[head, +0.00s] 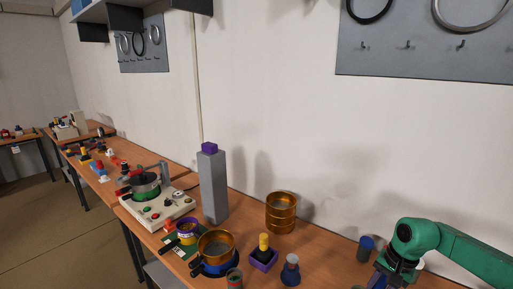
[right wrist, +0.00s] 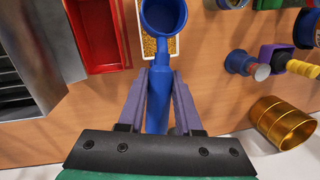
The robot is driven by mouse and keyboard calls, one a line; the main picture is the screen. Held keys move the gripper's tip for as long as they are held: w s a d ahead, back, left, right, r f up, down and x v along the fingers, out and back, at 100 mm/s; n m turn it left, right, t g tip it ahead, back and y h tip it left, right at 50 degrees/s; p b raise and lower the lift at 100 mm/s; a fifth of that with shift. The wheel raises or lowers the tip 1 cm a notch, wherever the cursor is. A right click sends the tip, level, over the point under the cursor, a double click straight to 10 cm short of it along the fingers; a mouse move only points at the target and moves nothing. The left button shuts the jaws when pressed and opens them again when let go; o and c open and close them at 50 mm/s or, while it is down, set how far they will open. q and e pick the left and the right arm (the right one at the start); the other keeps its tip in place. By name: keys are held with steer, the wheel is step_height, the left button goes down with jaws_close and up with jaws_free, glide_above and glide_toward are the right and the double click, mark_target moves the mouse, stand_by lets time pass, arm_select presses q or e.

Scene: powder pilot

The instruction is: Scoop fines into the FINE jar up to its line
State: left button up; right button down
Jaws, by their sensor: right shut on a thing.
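My right gripper (right wrist: 160,85) is shut on the handle of a blue scoop (right wrist: 165,14). The scoop's bowl is over a white tray (right wrist: 143,50) of yellow-brown grains, partly cut off by the top edge of the right wrist view. The visible bowl interior is plain blue, with no grains to be seen; I cannot tell whether it touches the grains. In the head view my right gripper (head: 382,277) is low at the bottom right. A small jar with a greenish band (head: 234,281) is at the bottom edge; its label is unreadable, so I cannot tell whether it is the FINE jar.
A red tray (right wrist: 98,40) and a grey metal piece (right wrist: 25,65) lie left of the grains. A gold sieve stack (head: 281,212) stands near the wall. A purple holder (head: 262,262), a sieve pan (head: 215,245), a grey column (head: 213,188) and a white machine (head: 157,211) occupy the bench.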

steer(key=s+a+f+n, duration=0.1)
steer(key=a, duration=0.1)
steer(key=s+a+f+n+b, duration=0.1)
steer(key=s+a+n, duration=0.1)
steer(key=a, duration=0.1)
steer(key=s+a+f+n+g+b, duration=0.1)
steer(key=s+a+f, duration=0.1)
steer(key=a, duration=0.1)
steer(key=shift+s+n, duration=0.15)
steer(key=shift+n, duration=0.15)
steer(key=s+a+f+n+b, duration=0.1)
steer(key=s+a+f+n, duration=0.1)
steer(key=s+a+n, duration=0.2)
steer(key=s+a, duration=0.2)
steer(key=s, duration=0.1)
steer(key=shift+a+n+g+b, duration=0.3)
steer(key=shift+a, duration=0.05)
steer(key=shift+f, duration=0.1)
